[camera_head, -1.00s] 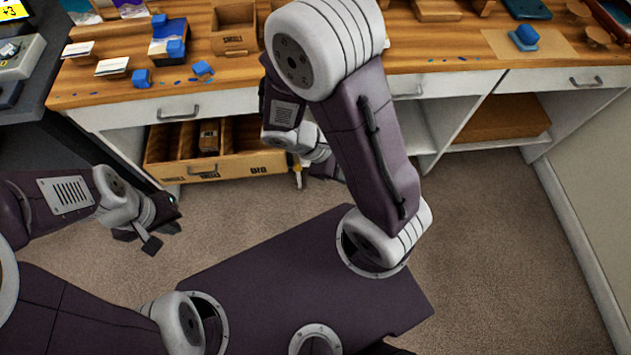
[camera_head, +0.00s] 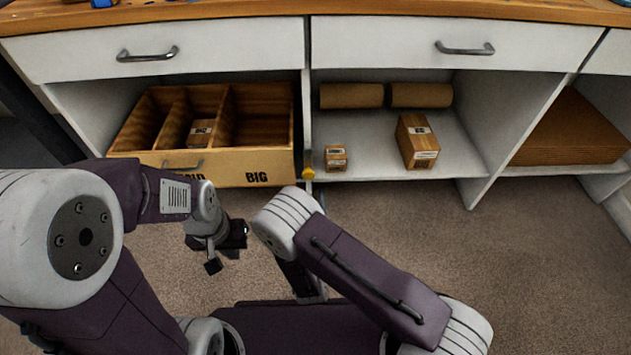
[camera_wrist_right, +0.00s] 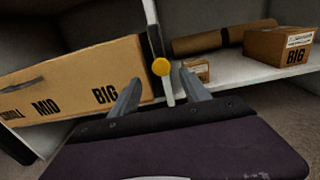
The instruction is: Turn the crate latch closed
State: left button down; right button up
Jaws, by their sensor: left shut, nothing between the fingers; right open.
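The crate (camera_head: 222,172) is a wooden drawer-like box with three compartments in the left bay; its front also shows in the right wrist view (camera_wrist_right: 75,85). The latch (camera_head: 308,174) has a yellow knob at the divider beside the crate's right end. In the right wrist view the latch (camera_wrist_right: 161,67) has a pale lever pointing down from the knob. My right gripper (camera_wrist_right: 160,93) is open and empty, its fingers appearing either side of the lever; contact cannot be told. In the head view my right arm hides it. My left gripper (camera_head: 228,248) is shut and empty, in front of the crate.
A small carton (camera_head: 335,157), a larger carton (camera_head: 417,141) and two brown rolls (camera_head: 351,96) are on the shelf right of the divider. Another small carton (camera_head: 201,132) lies in the crate's middle compartment. Drawers with metal handles (camera_head: 465,48) are above. Carpet (camera_head: 560,250) is clear at right.

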aim_at(308, 176)
jog(key=w+b, duration=0.5)
jog(key=w, duration=0.3)
jog(key=shift+w+f, duration=0.1)
jog(key=shift+w, duration=0.35)
grip_shut()
dwell(0.8)
